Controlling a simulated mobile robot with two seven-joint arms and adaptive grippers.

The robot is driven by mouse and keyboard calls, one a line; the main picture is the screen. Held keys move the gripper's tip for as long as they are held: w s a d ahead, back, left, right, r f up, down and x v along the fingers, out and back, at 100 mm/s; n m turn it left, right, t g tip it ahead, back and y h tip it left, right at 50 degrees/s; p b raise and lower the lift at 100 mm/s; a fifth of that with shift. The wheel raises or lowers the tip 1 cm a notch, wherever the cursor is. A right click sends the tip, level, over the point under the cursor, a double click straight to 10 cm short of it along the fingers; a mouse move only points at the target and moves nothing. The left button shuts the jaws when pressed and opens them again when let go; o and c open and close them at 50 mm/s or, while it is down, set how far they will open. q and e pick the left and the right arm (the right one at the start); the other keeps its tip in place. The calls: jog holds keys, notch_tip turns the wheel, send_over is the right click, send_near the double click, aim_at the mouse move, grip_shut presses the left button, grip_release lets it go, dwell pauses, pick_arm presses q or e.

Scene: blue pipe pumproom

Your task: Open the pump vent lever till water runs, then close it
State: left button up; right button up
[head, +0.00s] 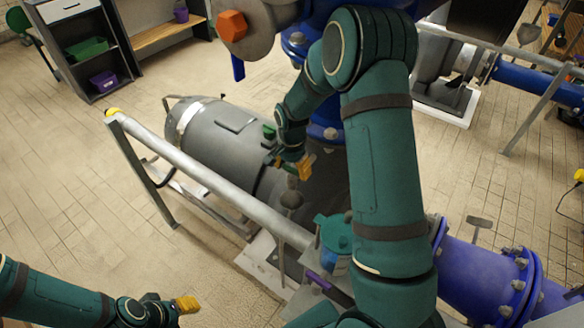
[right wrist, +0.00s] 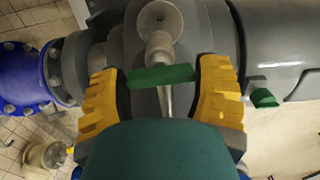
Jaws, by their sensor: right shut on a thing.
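The vent lever (right wrist: 162,77) is a short green bar on the grey pump, lying crosswise in the right wrist view below a grey spout-like fitting (right wrist: 158,22). My right gripper (right wrist: 161,88) has its yellow fingers at both ends of the lever and is shut on it. In the head view my right gripper (head: 303,166) is at the near end of the grey pump unit (head: 215,130); the lever is hidden there. No running water shows. My left gripper (head: 187,305) is at the lower left, away from the pump; its opening cannot be made out.
A grey handrail (head: 205,178) runs along the near side of the pump. A blue pipe (head: 480,275) lies to the right. The tiled floor at left is clear, with a shelf unit (head: 95,55) behind.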

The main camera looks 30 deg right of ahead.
aim_at(292, 168)
jog(key=n, duration=0.4)
jog(key=shift+p, duration=0.3)
jog(key=shift+n, duration=1.6)
jog(key=o, duration=1.2)
notch_tip(292, 168, up, 12)
jog(key=shift+r, duration=0.1)
